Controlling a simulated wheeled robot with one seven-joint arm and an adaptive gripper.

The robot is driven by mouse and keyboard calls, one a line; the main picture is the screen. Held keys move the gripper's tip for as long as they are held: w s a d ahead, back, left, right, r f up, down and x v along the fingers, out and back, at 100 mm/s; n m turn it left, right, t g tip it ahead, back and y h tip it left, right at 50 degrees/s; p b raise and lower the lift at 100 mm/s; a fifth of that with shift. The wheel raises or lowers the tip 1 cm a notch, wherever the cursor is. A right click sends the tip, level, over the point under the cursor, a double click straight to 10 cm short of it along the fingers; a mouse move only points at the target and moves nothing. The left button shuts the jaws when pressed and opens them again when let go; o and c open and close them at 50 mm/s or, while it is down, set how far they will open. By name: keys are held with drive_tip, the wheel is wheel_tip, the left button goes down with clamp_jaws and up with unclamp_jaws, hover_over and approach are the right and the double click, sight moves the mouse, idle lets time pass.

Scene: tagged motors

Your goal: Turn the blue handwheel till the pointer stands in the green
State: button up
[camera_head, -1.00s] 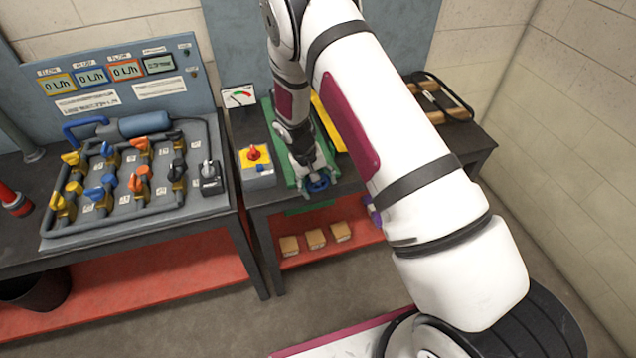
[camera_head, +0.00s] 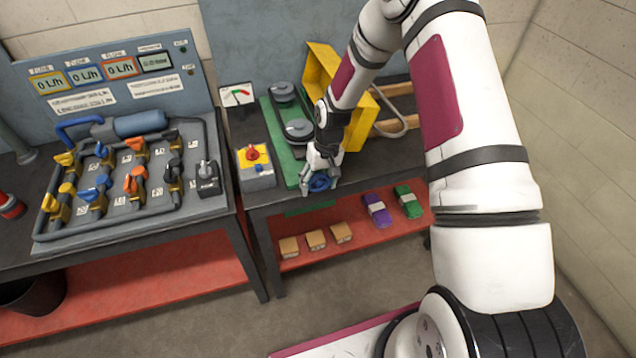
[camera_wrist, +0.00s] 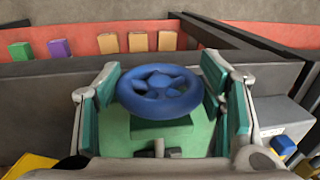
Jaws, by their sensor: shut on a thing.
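The blue handwheel (camera_head: 320,183) is at the front end of a green base plate (camera_head: 285,150) with two grey pulleys on it. My gripper (camera_head: 321,178) is at the handwheel. In the wrist view the handwheel (camera_wrist: 160,92) lies between the teal finger pads of my gripper (camera_wrist: 160,90), which is shut on its rim from both sides. The gauge (camera_head: 238,95) stands behind the table's left part. Its needle seems near the green patch, but it is too small to tell exactly where it stands.
A box with a red switch (camera_head: 252,157) stands just left of the green plate. A yellow guard (camera_head: 358,125) stands open on its right. A valve board (camera_head: 130,180) fills the left table. Purple (camera_head: 376,210) and green (camera_head: 407,202) blocks lie on the lower shelf.

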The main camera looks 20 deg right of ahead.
drive_tip(key=shift+y, duration=0.6)
drive_tip(key=shift+y+b, duration=0.3)
drive_tip(key=o, duration=1.2)
drive_tip(key=shift+c, duration=0.2)
drive_tip(key=v, duration=1.2)
drive_tip(key=shift+r, duration=0.1)
